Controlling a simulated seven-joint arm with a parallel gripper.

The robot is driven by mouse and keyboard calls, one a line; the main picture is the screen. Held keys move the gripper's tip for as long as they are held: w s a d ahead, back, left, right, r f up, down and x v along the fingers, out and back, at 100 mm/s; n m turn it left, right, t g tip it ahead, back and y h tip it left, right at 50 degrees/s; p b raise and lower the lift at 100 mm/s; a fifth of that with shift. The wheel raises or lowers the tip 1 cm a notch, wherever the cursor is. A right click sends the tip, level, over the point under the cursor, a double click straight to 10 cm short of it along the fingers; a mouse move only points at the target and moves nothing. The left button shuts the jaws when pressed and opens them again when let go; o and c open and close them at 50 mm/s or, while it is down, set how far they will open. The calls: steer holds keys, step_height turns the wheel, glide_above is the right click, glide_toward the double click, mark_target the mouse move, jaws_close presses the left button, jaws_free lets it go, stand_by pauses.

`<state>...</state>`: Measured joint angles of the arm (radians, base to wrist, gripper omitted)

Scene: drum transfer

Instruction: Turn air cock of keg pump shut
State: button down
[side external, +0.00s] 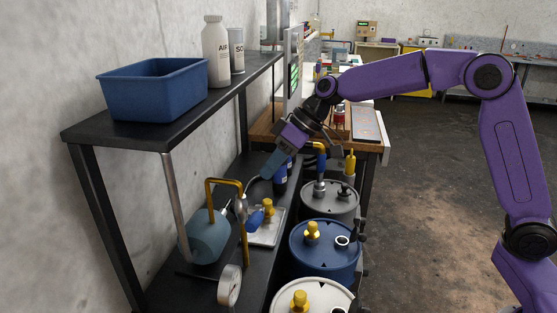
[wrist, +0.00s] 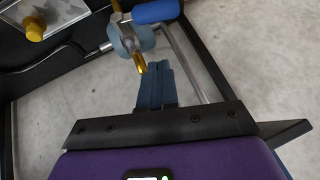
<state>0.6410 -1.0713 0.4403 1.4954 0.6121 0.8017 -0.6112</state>
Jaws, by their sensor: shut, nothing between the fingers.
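My gripper (side external: 268,174) is at the shelf's lower level, above and behind the pump parts. Its blue-grey fingers are together and empty, as the wrist view (wrist: 156,68) shows. Just beyond the fingertips in that view is a small blue-grey fitting (wrist: 128,40) with a brass tip (wrist: 140,65) and a blue cylindrical part (wrist: 156,11) beside it. I cannot tell whether the fingers touch the brass tip. In the side view a teal cylinder (side external: 203,240) and a blue handle (side external: 255,219) are on the lower shelf. Which part is the air cock is unclear.
A brass pipe (side external: 243,235) and a round gauge (side external: 229,286) stand beside the teal cylinder. A pale plate (side external: 264,238) carries a brass knob. Grey (side external: 329,205), blue (side external: 325,260) and white (side external: 312,300) drums stand right. The upper shelf (side external: 170,128) overhangs, holding a blue bin (side external: 152,92).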

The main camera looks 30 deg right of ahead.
glide_above(255, 217)
steer(key=w+d, duration=0.2)
step_height(255, 217, down, 4)
steer(key=shift+d+f, duration=0.1)
steer(key=f, duration=0.1)
steer(key=s+f, duration=0.1)
steer(key=f, duration=0.1)
steer(key=shift+s+a+f, duration=0.2)
steer(key=shift+f, duration=0.2)
steer(key=shift+s+a+f+t+h, duration=0.35)
steer(key=shift+s+f+t+h, duration=0.05)
steer(key=shift+t, duration=0.1)
steer(key=shift+s+a+f+n, duration=0.2)
steer(key=shift+f+n, duration=0.1)
steer(key=shift+f, duration=0.05)
